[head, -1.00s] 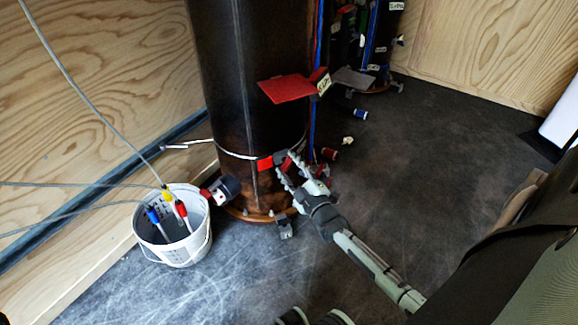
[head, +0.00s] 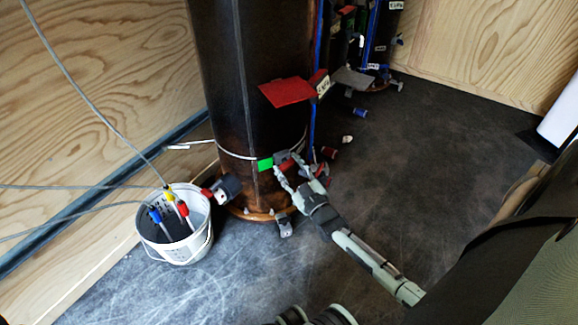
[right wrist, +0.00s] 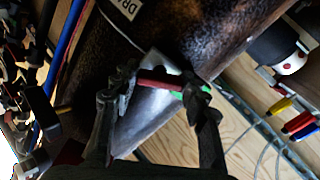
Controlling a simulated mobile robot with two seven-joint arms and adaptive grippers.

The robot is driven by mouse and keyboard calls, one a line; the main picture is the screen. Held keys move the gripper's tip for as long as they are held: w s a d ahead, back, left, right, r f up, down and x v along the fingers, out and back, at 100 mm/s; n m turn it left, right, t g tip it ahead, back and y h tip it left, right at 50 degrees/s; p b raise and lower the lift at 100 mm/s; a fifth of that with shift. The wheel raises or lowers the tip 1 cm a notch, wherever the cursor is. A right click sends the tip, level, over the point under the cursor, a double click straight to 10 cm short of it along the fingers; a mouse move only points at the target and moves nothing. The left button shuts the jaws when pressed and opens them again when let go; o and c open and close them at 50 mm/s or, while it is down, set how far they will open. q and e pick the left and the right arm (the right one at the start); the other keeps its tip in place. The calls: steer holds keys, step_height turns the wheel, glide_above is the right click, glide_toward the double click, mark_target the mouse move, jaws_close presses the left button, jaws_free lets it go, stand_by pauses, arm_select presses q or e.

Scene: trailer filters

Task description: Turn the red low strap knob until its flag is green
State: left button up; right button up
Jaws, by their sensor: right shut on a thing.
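The dark cylindrical tank (head: 235,90) stands upright, with a thin strap (head: 236,156) round its lower part. The flag (head: 265,164) on that low strap is green, and a bit of green also shows in the right wrist view (right wrist: 190,93). The red knob (head: 285,163) sits just right of the flag; in the right wrist view its red part (right wrist: 158,85) lies between the fingers. My right gripper (head: 292,168) is shut on the red knob. Its fingers hide part of the knob. My left gripper is not in view.
A white bucket (head: 186,250) holding probes with cables stands left of the tank. A red plate (head: 288,92) juts from the tank above the knob. A second tank (head: 378,45) stands behind. The dark floor at right is mostly clear.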

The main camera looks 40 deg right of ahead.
stand_by(0.3)
steer(key=o, duration=1.2)
steer(key=s+a, duration=0.1)
steer(key=s, duration=1.1)
steer(key=shift+a, duration=0.3)
steer(key=shift+w+r, duration=0.1)
